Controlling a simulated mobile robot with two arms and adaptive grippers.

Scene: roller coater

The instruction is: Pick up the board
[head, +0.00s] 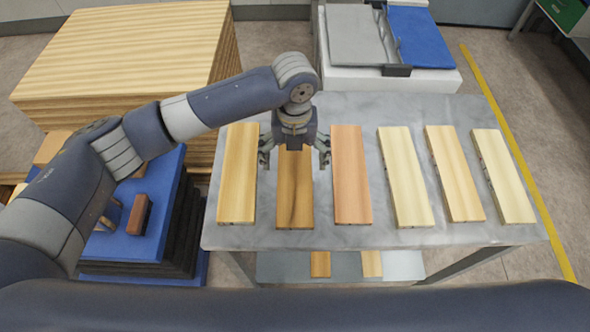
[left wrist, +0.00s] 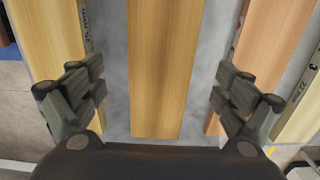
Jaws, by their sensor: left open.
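Several wooden boards lie apart in a row on a grey metal table (head: 300,238). My left gripper (head: 294,160) is open above the second board from the left (head: 295,205), a brown one with a dark streak. In the left wrist view this board (left wrist: 160,75) runs between the two open fingers, with nothing gripped. A pale yellow board (head: 238,180) lies to its left and a reddish board (head: 351,185) to its right. The gripper hides part of the brown board in the head view. My right gripper is not in view.
More pale boards (head: 405,180) lie on the right of the table. A large wood stack (head: 130,50) and a blue-topped stack (head: 165,215) with a brown block (head: 139,214) stand at left. A white unit (head: 430,82) with grey and blue panels is behind.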

